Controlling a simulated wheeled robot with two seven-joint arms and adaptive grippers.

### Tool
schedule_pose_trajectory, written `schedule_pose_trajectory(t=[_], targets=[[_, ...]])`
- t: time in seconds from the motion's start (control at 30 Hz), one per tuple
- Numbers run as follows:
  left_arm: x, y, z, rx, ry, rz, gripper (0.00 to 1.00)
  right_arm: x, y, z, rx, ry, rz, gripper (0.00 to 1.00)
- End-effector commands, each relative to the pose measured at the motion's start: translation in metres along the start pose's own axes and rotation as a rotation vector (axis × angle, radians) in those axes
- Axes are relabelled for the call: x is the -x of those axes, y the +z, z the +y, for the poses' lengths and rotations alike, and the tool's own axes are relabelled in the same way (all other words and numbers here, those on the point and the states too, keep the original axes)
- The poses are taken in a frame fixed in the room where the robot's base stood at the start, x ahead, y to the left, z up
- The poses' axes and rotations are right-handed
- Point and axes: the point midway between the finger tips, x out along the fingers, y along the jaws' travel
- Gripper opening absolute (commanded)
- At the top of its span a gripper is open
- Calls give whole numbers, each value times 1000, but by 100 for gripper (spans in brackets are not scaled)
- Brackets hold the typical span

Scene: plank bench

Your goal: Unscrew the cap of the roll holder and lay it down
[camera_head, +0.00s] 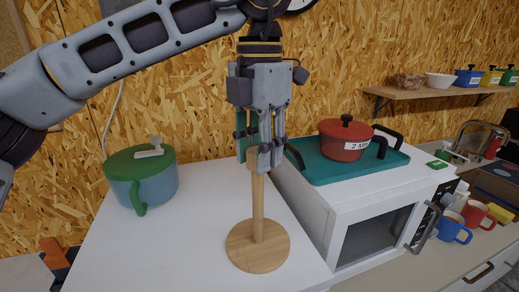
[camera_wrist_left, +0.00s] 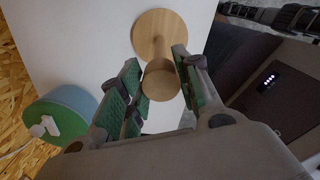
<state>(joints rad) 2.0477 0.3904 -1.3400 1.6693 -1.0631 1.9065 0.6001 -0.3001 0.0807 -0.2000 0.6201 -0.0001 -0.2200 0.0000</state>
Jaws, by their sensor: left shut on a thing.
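The wooden roll holder stands upright on the white surface, with its round base (camera_head: 258,245) and thin post (camera_head: 258,205) in clear view. My left gripper (camera_head: 259,160) points down over the top of the post, with its fingers around the cap. In the left wrist view the wooden cap (camera_wrist_left: 161,80) sits between the green-padded fingers, in line with the post and base (camera_wrist_left: 150,30). The fingers are shut on it. In the head view they hide most of the cap. I cannot tell whether the cap is still threaded on the post. My right gripper is not in view.
A blue pot with a green lid (camera_head: 140,165) stands to the left. To the right, a white microwave (camera_head: 345,205) bears a teal tray (camera_head: 325,175) with a red pot (camera_head: 345,145). Mugs (camera_head: 453,230) stand farther right. The white surface (camera_head: 190,245) left of the base is clear.

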Motion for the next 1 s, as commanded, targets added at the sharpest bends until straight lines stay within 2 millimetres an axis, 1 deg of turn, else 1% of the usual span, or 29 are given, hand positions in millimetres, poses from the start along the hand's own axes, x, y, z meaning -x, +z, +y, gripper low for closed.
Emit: schedule_pose_trajectory(t=[0.4,0.7,0.73,0.9,1.0], targets=[[-1,0,0,209,0,1,7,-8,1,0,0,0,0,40],[-1,0,1,230,0,2,7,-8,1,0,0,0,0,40],[-1,0,1,229,0,2,36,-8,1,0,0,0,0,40],[-1,0,1,229,0,1,58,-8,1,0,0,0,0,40],[0,0,1,229,0,1,58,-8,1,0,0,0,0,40]])
